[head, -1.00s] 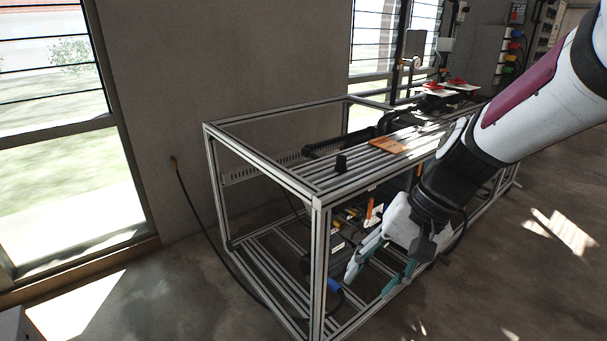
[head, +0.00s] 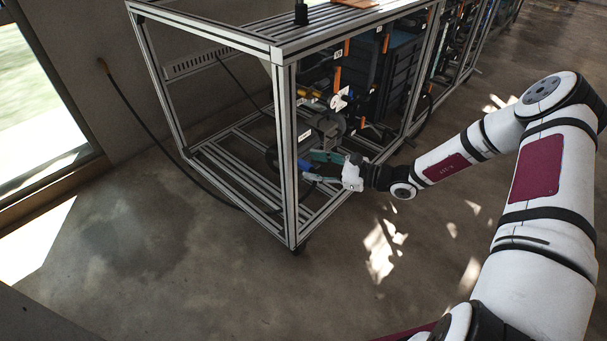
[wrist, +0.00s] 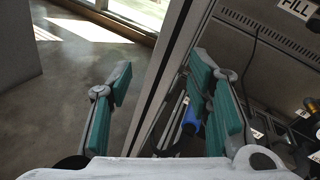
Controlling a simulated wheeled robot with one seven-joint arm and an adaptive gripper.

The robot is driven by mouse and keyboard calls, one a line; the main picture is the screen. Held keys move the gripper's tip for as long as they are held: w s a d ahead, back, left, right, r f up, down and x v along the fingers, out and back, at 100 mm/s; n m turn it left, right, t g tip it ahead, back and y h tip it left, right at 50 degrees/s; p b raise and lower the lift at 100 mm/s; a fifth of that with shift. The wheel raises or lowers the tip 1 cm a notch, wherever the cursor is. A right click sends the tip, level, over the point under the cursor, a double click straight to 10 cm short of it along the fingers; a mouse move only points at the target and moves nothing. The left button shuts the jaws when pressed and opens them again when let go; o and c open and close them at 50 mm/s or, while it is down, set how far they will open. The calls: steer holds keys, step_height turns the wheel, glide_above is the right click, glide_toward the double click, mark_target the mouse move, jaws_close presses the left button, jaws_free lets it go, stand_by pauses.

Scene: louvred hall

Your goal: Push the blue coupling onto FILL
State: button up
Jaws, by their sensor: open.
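The blue coupling (wrist: 192,118) shows in the wrist view beyond the metal post, close beside my right-hand finger; its lower end runs into a dark hose. In the head view a blue spot that looks like it (head: 304,164) is by my fingertips, partly hidden. My gripper (wrist: 162,72) is open, its teal fingers spread wide, with the post between them in the picture. I cannot tell whether a finger touches the coupling. In the head view my gripper (head: 313,167) is at the rack's near corner, low down. The FILL label (wrist: 296,8) is at the wrist view's upper right; its port is not clear.
The aluminium rack (head: 287,120) stands on castors, its corner post close to my gripper. Dark units and yellow fittings (head: 302,92) sit inside. A black hose (head: 150,135) runs from the wall to the rack. The floor in front is clear.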

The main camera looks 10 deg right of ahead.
mark_target(311, 170)
steer(key=w+d+f+m+t+h+b, duration=0.2)
steer(key=d+f+m+t, duration=0.1)
steer(key=f+m, duration=0.15)
steer(key=w+d+f+m+t+h+b, duration=0.1)
steer(key=w+d+f+m+t, duration=0.15)
steer(key=f, duration=0.35)
steer(key=shift+m, duration=0.3)
steer(key=shift+a+f+b+x, duration=0.15)
steer(key=shift+b+x, duration=0.4)
steer(key=shift+x, duration=1.85)
steer(key=shift+a+f+b+x, duration=0.1)
steer(key=shift+b+x, duration=0.4)
steer(key=shift+x, duration=1.85)
steer(key=shift+s+p, duration=0.2)
steer(key=shift+p, duration=0.2)
steer(key=shift+c, duration=0.6)
jaws_close()
